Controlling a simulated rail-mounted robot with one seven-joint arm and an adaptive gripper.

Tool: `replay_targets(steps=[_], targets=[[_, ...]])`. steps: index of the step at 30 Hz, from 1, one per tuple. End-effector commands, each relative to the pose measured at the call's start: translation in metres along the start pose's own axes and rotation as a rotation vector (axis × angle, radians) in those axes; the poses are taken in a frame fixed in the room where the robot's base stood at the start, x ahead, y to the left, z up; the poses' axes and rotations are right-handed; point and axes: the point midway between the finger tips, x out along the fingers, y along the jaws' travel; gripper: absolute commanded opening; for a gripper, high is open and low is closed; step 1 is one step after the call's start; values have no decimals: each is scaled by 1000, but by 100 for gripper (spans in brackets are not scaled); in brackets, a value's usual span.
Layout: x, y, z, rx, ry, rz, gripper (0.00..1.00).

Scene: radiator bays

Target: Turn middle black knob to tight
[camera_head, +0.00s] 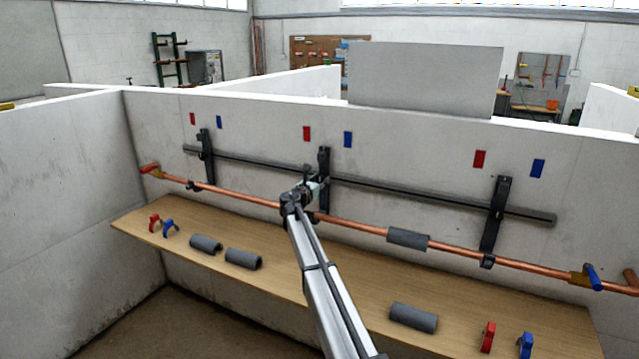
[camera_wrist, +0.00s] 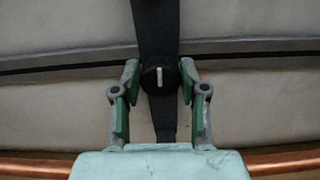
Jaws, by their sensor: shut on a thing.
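The middle black knob (camera_wrist: 160,76) sits on the middle black bracket (camera_wrist: 153,28). It is round with a white pointer line that stands about upright in the wrist view. My gripper (camera_wrist: 160,80) has a green finger on each side of the knob and is shut on it. In the head view my gripper (camera_head: 302,194) is at the middle bracket (camera_head: 324,165) and hides the knob.
A copper pipe (camera_head: 350,223) with a grey foam sleeve (camera_head: 408,239) runs below the dark rail (camera_head: 420,195). A wooden shelf (camera_head: 270,290) holds loose grey sleeves (camera_head: 413,317) and red and blue clips (camera_head: 488,337). Left (camera_head: 206,158) and right brackets (camera_head: 495,215) flank the middle one.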

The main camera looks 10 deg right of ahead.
Motion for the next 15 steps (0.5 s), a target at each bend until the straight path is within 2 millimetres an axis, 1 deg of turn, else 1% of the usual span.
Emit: replay_targets(steps=[8,15], targets=[[1,-1,-5,153,-2,0,8],[1,-2,-6,367,-2,1,8]])
